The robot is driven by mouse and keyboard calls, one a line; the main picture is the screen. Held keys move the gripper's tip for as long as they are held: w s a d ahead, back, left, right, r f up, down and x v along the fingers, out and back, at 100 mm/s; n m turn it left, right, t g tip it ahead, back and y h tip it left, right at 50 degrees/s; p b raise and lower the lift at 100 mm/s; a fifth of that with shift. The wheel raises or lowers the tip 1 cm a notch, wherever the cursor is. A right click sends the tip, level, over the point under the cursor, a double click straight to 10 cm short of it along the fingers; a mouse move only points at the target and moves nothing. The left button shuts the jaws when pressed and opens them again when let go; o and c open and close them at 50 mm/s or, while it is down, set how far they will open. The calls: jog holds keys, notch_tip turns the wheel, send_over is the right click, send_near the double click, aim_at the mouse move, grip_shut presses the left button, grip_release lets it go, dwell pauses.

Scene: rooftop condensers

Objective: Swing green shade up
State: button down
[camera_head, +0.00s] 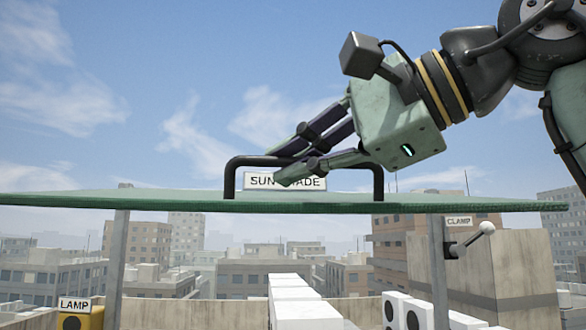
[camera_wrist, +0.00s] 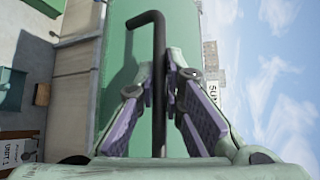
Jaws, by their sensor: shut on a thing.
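The green shade (camera_head: 120,199) stretches across the head view as a thin, nearly level panel seen almost edge-on. A black bar handle (camera_head: 377,180) stands on its upper side, with a "SUN SHADE" label (camera_head: 312,183) behind it. My gripper (camera_head: 285,168) comes in from the upper right and is shut on the handle's top bar. In the wrist view the black handle (camera_wrist: 159,60) runs between the two purple-padded fingers (camera_wrist: 163,105), and the green shade (camera_wrist: 186,30) lies behind it. The fingers hide part of the handle and the label.
Two grey posts (camera_head: 117,270) stand under the shade, left and right. A lever marked CLAMP (camera_head: 470,240) is on the right post. A yellow LAMP box (camera_head: 82,317) is at lower left. White condenser units (camera_head: 295,300) stand below. Open sky is above the shade.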

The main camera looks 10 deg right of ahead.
jog(key=c, duration=1.7)
grip_release()
